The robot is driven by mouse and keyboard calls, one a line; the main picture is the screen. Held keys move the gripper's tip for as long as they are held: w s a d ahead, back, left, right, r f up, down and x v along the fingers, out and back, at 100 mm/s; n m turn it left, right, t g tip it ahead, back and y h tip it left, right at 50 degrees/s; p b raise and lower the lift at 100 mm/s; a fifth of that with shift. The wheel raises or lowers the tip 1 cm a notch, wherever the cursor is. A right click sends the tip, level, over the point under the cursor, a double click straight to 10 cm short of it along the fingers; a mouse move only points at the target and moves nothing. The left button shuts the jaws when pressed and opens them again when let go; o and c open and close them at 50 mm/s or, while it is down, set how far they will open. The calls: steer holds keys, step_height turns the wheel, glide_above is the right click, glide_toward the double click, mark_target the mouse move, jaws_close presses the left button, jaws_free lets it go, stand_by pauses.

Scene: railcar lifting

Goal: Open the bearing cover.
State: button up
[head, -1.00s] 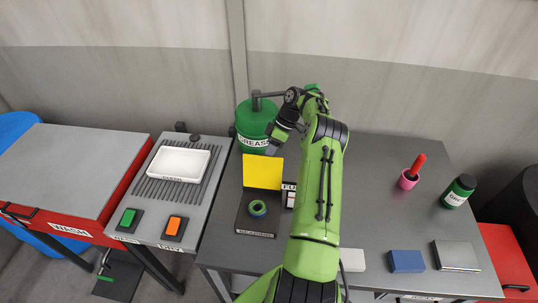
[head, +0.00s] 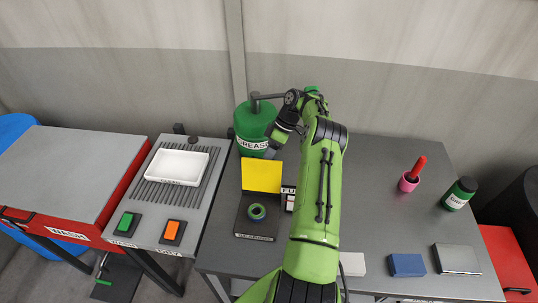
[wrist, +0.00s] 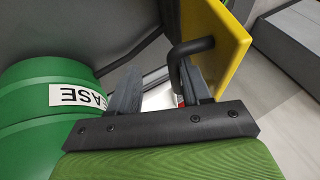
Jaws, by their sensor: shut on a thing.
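The yellow bearing cover (head: 262,177) stands upright at the back of its dark base (head: 252,231), open. A green and blue ring, the bearing (head: 257,211), lies uncovered on the base in front of it. My gripper (head: 271,150) is behind the cover, its tips partly hidden in the head view. In the wrist view the cover (wrist: 222,45) is at the upper right, with its black bent handle (wrist: 190,47) reaching between the fingers. My gripper (wrist: 162,78) is shut on this handle.
A green grease drum (head: 253,125) stands close left of my gripper, also large in the wrist view (wrist: 45,110). A small labelled box (head: 288,198) sits right of the base.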

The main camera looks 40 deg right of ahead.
steer(key=shift+s+a+f, duration=0.15)
steer(key=shift+f, duration=0.4)
steer(key=v, duration=0.8)
steer(key=shift+r, duration=0.3)
